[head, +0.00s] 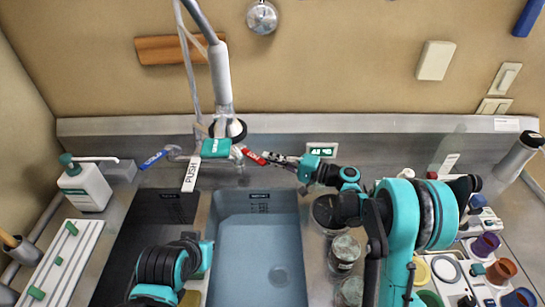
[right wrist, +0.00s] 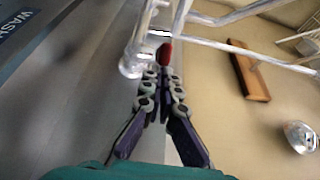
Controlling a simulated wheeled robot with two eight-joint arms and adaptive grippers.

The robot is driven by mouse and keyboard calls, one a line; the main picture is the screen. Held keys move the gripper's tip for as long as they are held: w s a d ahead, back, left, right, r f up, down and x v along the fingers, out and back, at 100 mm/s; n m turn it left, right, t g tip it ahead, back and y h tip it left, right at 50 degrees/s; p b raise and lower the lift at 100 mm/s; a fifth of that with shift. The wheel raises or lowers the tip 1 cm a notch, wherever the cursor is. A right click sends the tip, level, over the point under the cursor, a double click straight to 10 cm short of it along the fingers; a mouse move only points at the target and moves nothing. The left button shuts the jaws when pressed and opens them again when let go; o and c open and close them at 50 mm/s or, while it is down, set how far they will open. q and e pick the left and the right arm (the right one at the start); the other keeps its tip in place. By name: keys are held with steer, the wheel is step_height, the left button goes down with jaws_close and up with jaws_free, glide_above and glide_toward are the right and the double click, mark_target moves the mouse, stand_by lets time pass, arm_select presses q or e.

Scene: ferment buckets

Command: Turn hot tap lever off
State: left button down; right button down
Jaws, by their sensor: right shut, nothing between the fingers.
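The red hot tap lever (head: 254,156) sticks out to the right of the tap body (head: 215,147) at the back of the sink. In the right wrist view the red lever (right wrist: 164,54) is just beyond my fingertips. My right gripper (head: 270,157) is shut and empty, with its tips at the lever's outer end. In the right wrist view the right gripper (right wrist: 161,76) has its fingers together. I cannot tell whether the tips touch the lever. The blue lever (head: 153,160) is on the tap's left side. My left arm shows at the lower left, with its gripper out of view.
The sink basin (head: 255,235) lies in front of the tap. A white PUSH tag (head: 191,174) hangs by the tap's left side. A soap bottle (head: 84,186) stands at left. Several jars (head: 345,252) stand right of the basin, below my right arm. A small display (head: 321,150) is behind my gripper.

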mark_target(265, 164)
steer(key=s+a, duration=0.2)
steer(key=s, duration=0.1)
steer(key=shift+b, duration=0.3)
steer(key=shift+d, duration=0.1)
